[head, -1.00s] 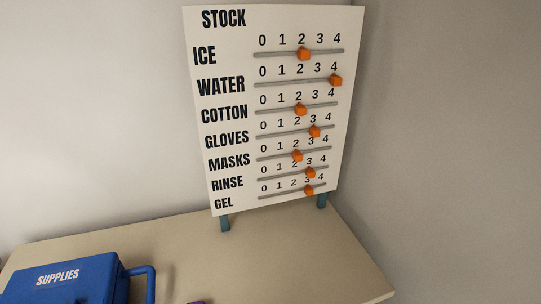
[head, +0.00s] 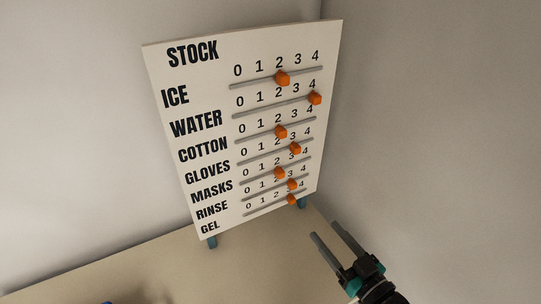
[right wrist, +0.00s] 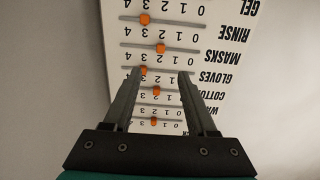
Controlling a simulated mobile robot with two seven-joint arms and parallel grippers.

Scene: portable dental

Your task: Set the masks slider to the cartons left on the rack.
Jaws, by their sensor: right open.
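The white STOCK board (head: 220,60) stands on the table. Its masks slider, an orange knob (head: 280,173), sits at 2 on its track. In the right wrist view, the board is upside down and the masks knob (right wrist: 161,48) lies beyond the fingertips. My right gripper (head: 323,230) is open and empty, its fingers pointing up and left towards the board's lower right, apart from it in the head view. The open fingers also show in the right wrist view (right wrist: 159,73). My left gripper is not in view. No rack or cartons are in view.
The rinse knob (head: 292,184) and gloves knob (head: 295,149), both at 3, sit close below and above the masks knob. The beige table (head: 170,265) is mostly bare here. A sliver of blue box (head: 108,301) shows at the bottom edge. A wall stands behind.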

